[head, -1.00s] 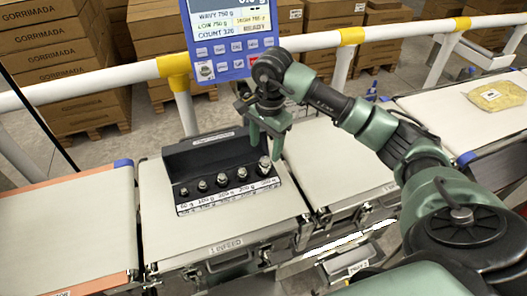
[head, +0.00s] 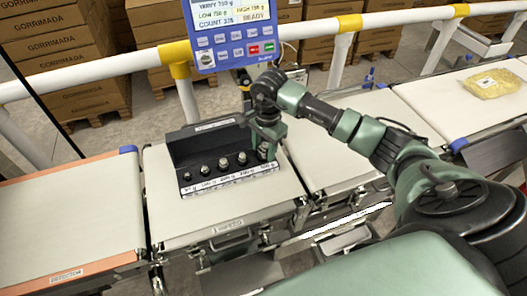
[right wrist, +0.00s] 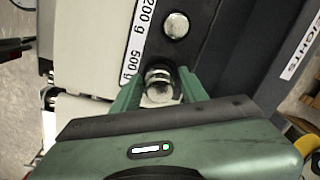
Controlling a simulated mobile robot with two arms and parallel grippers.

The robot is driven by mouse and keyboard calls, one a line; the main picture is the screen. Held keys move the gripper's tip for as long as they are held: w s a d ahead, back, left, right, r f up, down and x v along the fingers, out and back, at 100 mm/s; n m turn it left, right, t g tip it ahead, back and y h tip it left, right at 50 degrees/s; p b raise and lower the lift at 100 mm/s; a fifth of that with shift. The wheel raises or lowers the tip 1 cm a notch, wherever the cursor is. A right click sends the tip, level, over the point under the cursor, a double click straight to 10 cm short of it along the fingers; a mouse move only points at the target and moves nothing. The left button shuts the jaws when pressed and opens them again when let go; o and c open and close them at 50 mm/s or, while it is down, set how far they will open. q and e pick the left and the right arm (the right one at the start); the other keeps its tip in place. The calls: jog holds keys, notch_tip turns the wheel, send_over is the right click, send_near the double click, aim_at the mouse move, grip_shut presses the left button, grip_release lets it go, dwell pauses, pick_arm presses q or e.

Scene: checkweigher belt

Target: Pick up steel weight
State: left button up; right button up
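Several knobbed steel weights (head: 223,163) stand in a row in a black weight holder (head: 205,150) on the infeed belt, with gram labels along its front. My right gripper (head: 267,150) points down over the right end of the row. In the right wrist view its fingers (right wrist: 160,76) stand on either side of the steel weight (right wrist: 159,88) by the 500 g label. The fingers look open around it, with little gap; contact is not clear. The neighbouring weight (right wrist: 176,25) stands by the 200 g label. My left gripper is not seen.
A blue display panel (head: 233,40) reading READY stands behind the belt on a white and yellow rail (head: 120,73). A yellow bag (head: 492,84) lies on the belt at the right. Stacked cartons (head: 60,60) stand behind. The infeed belt front (head: 215,214) is clear.

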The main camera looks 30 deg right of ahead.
grip_shut()
jog(key=shift+r, duration=0.1)
jog(key=shift+w+r, duration=0.1)
